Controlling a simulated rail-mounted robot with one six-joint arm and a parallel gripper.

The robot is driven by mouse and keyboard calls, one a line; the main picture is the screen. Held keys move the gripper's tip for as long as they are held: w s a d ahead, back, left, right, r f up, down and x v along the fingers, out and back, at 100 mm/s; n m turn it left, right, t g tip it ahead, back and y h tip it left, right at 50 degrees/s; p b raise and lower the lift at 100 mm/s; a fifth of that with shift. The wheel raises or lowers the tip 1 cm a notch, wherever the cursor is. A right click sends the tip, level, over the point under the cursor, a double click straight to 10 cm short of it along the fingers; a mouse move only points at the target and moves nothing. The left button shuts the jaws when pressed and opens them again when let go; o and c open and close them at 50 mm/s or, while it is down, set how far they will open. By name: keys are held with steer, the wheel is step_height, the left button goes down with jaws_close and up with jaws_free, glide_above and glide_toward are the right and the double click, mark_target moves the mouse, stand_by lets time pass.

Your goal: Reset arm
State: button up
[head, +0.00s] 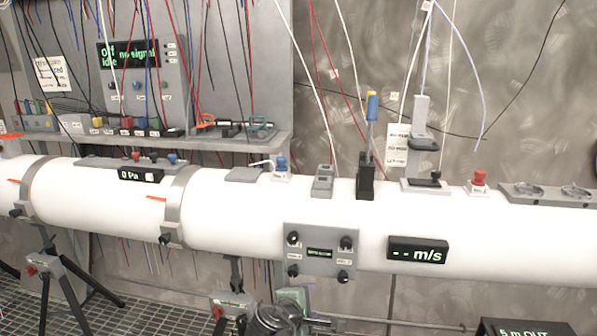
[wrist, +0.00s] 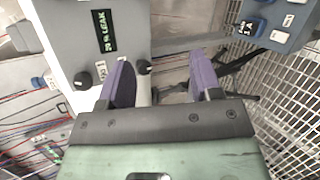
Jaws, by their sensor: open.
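My gripper (wrist: 162,82) shows in the wrist view with its two purple fingers spread apart. Nothing is visible between them. Just beyond the fingers is a light grey panel with a small green-lit display (wrist: 104,31) that seems to read "20 % LEAK", and with dark knobs (wrist: 83,79). The left finger overlaps the lower part of this panel; I cannot tell whether it touches. In the head view, part of my arm (head: 276,318) shows at the bottom centre, below the white pipe. The fingers cannot be made out there.
The long white pipe (head: 110,200) crosses the head view, carrying a grey knob box (head: 321,252) and an "m/s" display (head: 418,250). A tripod (head: 62,280) stands at lower left. Hanging wires and a shelf (head: 230,143) lie behind. A blue-grey box (wrist: 272,22) and mesh grating are right in the wrist view.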

steer(key=s+d+f+m+g+y+p, duration=0.1)
steer(key=s+d+m+g+y+p, duration=0.1)
steer(key=d+m, duration=0.6)
steer(key=s+d+f+m+g+y+p, duration=0.2)
steer(key=s+d+m+g+y+p, duration=0.1)
steer(key=d+m+g, duration=0.4)
steer(key=s+m+g+y, duration=0.1)
steer(key=s+g, duration=0.1)
steer(key=shift+s+d+p, duration=0.3)
steer(key=shift+s+d, duration=0.1)
steer(key=shift+f, duration=0.1)
stand_by(0.4)
